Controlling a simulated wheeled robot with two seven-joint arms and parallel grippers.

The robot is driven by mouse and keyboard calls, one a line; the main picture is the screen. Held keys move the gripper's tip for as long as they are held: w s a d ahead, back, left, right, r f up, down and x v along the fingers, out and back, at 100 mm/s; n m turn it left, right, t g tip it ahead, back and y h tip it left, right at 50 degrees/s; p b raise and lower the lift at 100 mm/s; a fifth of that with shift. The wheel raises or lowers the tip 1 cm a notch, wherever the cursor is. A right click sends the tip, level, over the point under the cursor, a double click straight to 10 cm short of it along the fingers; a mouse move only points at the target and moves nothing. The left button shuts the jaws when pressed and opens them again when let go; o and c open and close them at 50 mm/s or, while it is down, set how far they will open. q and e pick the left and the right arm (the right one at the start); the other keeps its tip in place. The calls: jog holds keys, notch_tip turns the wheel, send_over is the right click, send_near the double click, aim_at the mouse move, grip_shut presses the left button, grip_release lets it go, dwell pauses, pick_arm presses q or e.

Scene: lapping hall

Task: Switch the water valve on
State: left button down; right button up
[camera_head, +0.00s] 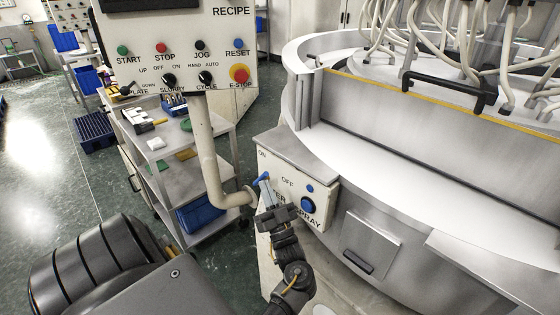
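The water valve is on the white panel (318,222) at the front of the lapping machine. Its small blue handle (262,178) shows at the panel's upper left, below the word ON. The word OFF is printed to its right. My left gripper (268,192) reaches up from below, with its fingertips right at the blue handle. The gripper covers part of the panel's lettering, which ends in SPRAY. Whether the fingers touch or enclose the handle is too small to tell. My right gripper is not in view.
A large round blue knob (308,205) sits close to the right of my gripper. A bent beige pipe (212,160) holding the control box (180,60) stands to the left. A grey shelf cart (185,185) is behind it. The machine's curved rim (430,195) fills the right.

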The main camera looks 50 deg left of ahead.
aim_at(262, 177)
pick_arm(q)
jog(key=r, duration=0.1)
jog(key=a+p, duration=0.1)
jog(key=r, duration=0.1)
jog(key=shift+w+a+r, duration=0.25)
jog(key=shift+a+r, duration=0.05)
jog(key=shift+a+r+p, duration=0.2)
jog(key=shift+a+p, duration=0.05)
jog(key=shift+p, duration=0.05)
jog(key=shift+a+r, duration=0.15)
jog(key=shift+a, duration=0.2)
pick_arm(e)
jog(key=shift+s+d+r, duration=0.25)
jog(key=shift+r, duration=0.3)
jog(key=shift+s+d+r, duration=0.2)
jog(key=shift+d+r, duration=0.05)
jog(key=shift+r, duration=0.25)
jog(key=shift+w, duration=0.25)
